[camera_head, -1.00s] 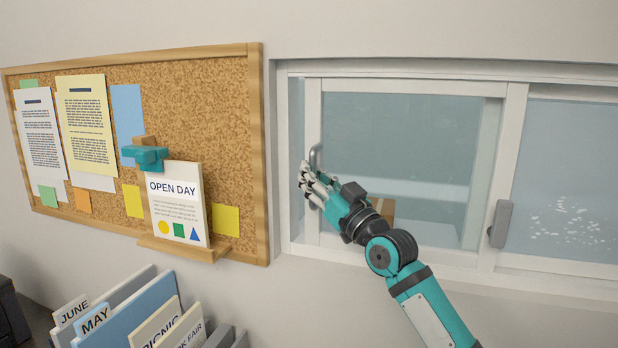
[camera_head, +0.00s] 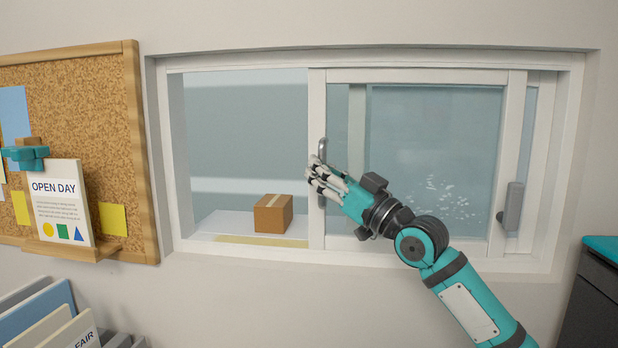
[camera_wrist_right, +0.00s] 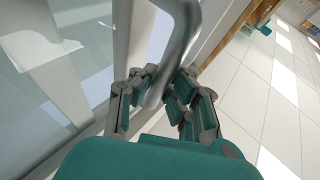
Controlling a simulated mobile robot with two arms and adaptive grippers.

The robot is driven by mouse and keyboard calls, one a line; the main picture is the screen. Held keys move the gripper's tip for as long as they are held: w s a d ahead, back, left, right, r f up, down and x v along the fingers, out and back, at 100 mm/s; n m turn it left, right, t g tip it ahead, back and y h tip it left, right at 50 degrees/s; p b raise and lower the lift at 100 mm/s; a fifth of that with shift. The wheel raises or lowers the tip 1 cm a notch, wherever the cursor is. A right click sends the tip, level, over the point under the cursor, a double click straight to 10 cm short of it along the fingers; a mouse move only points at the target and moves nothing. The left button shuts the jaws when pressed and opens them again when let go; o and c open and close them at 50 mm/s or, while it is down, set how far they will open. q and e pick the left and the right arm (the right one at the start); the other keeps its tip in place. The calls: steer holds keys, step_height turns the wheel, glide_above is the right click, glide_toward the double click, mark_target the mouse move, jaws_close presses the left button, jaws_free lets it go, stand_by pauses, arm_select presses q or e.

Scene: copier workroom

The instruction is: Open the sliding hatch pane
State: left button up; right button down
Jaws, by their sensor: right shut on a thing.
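The sliding hatch pane (camera_head: 430,150) is a white-framed glass pane that stands over the right part of the hatch. The left part of the hatch is open. The pane's metal bar handle (camera_head: 322,148) is on its left stile and also shows in the right wrist view (camera_wrist_right: 178,50). My right gripper (camera_head: 320,178) is shut on the handle; its fingers (camera_wrist_right: 165,92) close around the bar in the wrist view. A grey latch-like piece (camera_head: 515,205) sits toward the right side of the frame. My left gripper is not in view.
A small cardboard box (camera_head: 273,214) stands on the white ledge (camera_head: 225,222) in the opening. A cork board (camera_head: 95,130) with papers and an "OPEN DAY" card (camera_head: 60,203) hangs at left. File folders (camera_head: 55,320) stand below it. A dark cabinet (camera_head: 592,300) is at lower right.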

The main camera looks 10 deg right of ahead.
steer(key=shift+d, duration=0.2)
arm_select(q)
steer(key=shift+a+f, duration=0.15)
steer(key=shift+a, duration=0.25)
arm_select(e)
steer(key=shift+s+d, duration=0.1)
steer(key=shift+d, duration=0.05)
steer(key=c, duration=1.3)
jaws_free()
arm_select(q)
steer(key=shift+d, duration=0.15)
